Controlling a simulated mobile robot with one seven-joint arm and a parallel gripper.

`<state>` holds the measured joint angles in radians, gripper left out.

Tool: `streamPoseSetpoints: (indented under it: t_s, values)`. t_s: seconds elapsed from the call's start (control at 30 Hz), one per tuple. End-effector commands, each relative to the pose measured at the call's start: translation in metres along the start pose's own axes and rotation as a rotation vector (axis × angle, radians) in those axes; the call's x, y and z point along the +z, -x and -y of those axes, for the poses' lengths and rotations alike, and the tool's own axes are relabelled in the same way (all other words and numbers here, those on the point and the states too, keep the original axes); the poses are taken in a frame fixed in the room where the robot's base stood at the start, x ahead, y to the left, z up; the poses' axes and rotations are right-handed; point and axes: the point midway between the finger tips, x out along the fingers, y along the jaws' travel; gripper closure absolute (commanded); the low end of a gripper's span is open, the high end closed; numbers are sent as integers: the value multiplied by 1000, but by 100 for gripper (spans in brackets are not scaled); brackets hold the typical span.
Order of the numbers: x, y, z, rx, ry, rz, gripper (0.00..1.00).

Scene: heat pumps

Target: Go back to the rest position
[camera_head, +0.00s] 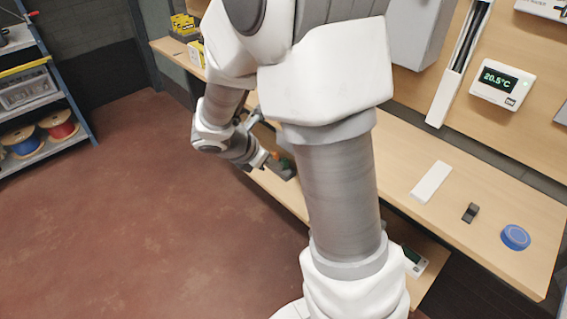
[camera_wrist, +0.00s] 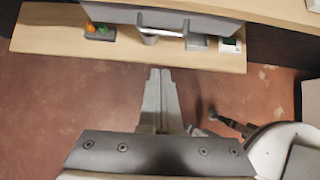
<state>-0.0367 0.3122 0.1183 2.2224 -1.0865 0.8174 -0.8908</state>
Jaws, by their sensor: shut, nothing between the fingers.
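My gripper (camera_wrist: 160,74) is shut and empty in the wrist view, its two fingers together over the red-brown floor. In the head view my gripper (camera_head: 266,160) is small and sits left of my large arm links, near the bench's front edge. A dark tray with orange and green items (camera_head: 284,169) shows just beyond it there. The tray (camera_wrist: 100,32) also shows in the wrist view, on a lower wooden shelf (camera_wrist: 50,40), apart from the fingers. My arm hides part of the bench.
The wooden bench (camera_head: 470,190) holds a white strip (camera_head: 431,182), a small black part (camera_head: 470,212) and a blue roll (camera_head: 515,237). A thermostat (camera_head: 502,85) is on the wall panel. A shelf rack with cable spools (camera_head: 58,125) stands at left. The floor (camera_head: 150,210) between is clear.

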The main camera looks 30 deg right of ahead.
Motion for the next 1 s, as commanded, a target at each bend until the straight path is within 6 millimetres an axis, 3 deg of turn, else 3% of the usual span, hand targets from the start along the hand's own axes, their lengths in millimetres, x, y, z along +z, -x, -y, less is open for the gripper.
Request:
streamPoseSetpoints:
  t_s: [0.37, 0.47, 0.7, 1.0]
  values:
    - [7, 19, 5, 0, -68, -8, 100]
    - [20, 39, 17, -2, -209, -29, 100]
    - [46, 104, 60, -14, -726, -141, 100]
    - [52, 179, 107, -50, -1349, -371, 100]
